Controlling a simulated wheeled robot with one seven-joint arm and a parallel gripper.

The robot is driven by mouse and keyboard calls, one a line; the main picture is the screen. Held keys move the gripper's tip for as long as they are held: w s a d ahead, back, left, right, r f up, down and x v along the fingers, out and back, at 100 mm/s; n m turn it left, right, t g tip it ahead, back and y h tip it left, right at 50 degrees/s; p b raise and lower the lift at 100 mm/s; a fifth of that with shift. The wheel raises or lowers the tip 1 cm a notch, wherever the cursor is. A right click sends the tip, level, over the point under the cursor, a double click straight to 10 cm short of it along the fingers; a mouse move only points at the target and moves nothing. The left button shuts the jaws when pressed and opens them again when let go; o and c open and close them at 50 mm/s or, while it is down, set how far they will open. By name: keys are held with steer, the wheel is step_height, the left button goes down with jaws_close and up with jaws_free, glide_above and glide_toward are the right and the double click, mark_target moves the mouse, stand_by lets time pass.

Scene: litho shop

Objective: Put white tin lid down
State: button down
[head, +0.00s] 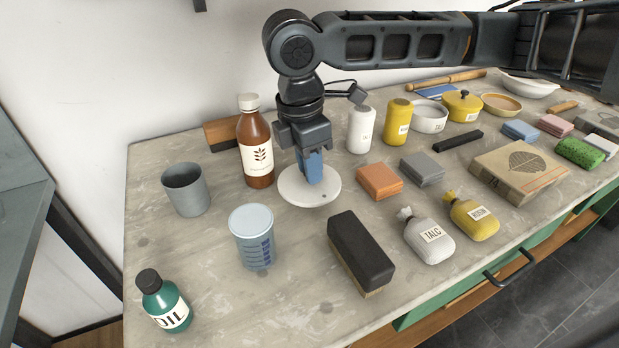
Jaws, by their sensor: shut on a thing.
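The white tin lid (296,191) is a flat pale disc, level, at the counter's left-middle part. My gripper (314,174) points down and its blue fingers are shut on the lid near its middle. The fingers hide part of the lid's top. I cannot tell whether the lid touches the counter or hangs just above it. A round white tin (430,117) with a label stands farther back to the right.
A brown bottle (255,150) stands close behind-left of the lid, a measuring beaker (252,240) front-left, and a grey cup (185,190) left. An orange block (379,182) and black brush (360,250) lie right. Bare counter (310,235) shows in front.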

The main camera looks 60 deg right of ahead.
mark_target(302, 183)
steer(key=shift+f, duration=1.8)
steer(key=shift+f, duration=0.2)
steer(key=c, duration=1)
jaws_free()
steer(key=r, duration=0.8)
steer(key=a+r, duration=0.1)
steer(key=r, duration=0.3)
steer(key=shift+w+a+r+p, duration=0.1)
steer(key=shift+w+r+p, duration=0.1)
steer(key=shift+w+p, duration=0.15)
